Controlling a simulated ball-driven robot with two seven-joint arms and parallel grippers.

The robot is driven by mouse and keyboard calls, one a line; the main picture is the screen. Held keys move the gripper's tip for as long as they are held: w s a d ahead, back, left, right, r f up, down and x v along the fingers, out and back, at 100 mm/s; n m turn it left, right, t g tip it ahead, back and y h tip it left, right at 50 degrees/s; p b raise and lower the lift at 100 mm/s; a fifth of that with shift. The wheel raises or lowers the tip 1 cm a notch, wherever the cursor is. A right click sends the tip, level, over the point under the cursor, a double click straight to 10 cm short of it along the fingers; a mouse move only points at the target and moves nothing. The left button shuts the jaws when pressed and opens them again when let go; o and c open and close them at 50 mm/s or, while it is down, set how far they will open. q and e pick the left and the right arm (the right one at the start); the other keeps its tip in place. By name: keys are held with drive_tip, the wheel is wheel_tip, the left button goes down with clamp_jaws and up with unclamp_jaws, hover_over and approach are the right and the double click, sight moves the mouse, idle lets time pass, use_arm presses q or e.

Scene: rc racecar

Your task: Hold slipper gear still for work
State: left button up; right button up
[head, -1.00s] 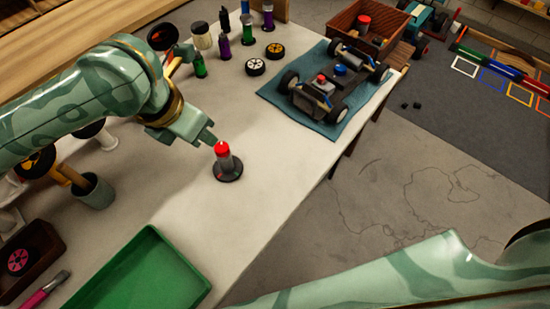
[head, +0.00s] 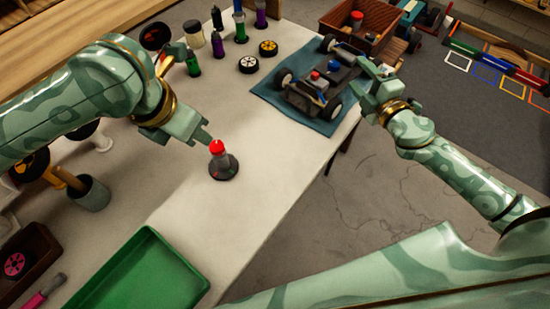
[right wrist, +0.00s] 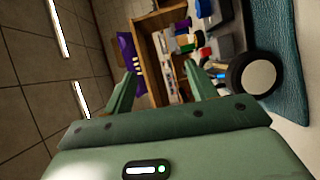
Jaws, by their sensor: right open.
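The RC car (head: 318,88) sits on a blue mat (head: 275,92) at the table's far right, with a red part and a blue part on its chassis. I cannot pick out the slipper gear for certain. My right gripper (head: 357,77) is open at the car's right side, fingers pointing toward it. In the right wrist view its fingers (right wrist: 160,73) are spread and empty; a car wheel (right wrist: 257,76) shows to their right.
A green tray (head: 140,272) stands at the table's front. A wooden crate (head: 378,20) is beyond the car.

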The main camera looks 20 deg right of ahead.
drive_tip(key=s+a+n+y, duration=0.1)
drive_tip(key=a+n+y, duration=0.3)
drive_tip(key=a+n, duration=0.25)
drive_tip(key=n+g+y, duration=0.5)
drive_tip(key=n+g, duration=0.4)
drive_tip(key=n, duration=1.2)
approach(213, 155)
drive_tip(key=s+d+f, duration=0.1)
drive_tip(key=d, duration=0.3)
drive_tip(key=x, duration=1.6)
drive_tip(key=shift+f, duration=0.35)
